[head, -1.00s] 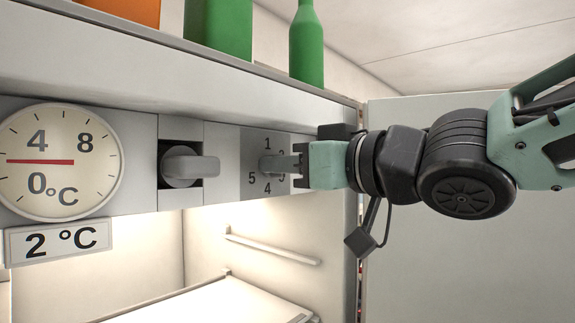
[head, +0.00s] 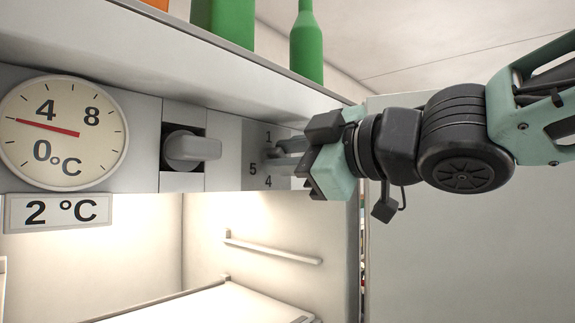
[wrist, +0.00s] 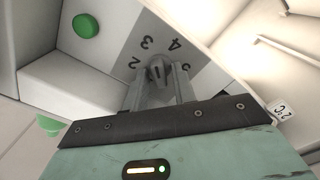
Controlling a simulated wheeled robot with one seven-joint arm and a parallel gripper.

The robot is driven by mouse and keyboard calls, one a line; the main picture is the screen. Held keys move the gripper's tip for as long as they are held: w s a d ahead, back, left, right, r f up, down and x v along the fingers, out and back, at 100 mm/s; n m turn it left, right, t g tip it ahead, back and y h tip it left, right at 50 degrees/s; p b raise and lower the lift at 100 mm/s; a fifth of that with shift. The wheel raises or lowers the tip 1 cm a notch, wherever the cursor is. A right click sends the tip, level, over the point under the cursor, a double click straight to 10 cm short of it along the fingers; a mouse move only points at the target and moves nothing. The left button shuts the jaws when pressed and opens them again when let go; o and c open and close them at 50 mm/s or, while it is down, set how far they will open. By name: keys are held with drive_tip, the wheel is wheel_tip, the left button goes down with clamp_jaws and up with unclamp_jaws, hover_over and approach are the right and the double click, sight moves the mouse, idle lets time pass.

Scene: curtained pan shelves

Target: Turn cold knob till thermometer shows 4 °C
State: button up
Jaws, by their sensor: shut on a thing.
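The round thermometer dial (head: 95,158) is at the left of the head view. Its red needle (head: 48,127) points left and slightly up, between 0 and 4, a little below the 4. A plate (head: 60,212) under it reads 2 °C. The grey cold knob (wrist: 158,72) sits on a panel numbered 1 to 5. My gripper (wrist: 158,90) is shut on the knob, one finger on each side. In the head view my gripper (head: 287,160) is tilted and hides part of the knob and numbers.
A grey latch-like block (head: 190,147) sits between dial and knob panel. Green bottles (head: 307,50) stand on top of the cabinet. Below are a lit interior with a side rail (head: 272,248) and a shelf (head: 215,300). A green round thing (wrist: 85,25) shows in the wrist view.

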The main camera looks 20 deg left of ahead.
drive_tip(key=shift+n+b, duration=0.4)
drive_tip(key=shift+n, duration=0.7)
drive_tip(key=o, duration=0.7)
drive_tip(key=p+v, duration=1.3)
drive_tip(key=v, duration=0.4)
drive_tip(key=shift+s+d+p, duration=0.15)
drive_tip(key=shift+d+p, duration=0.05)
drive_tip(key=shift+p, duration=0.15)
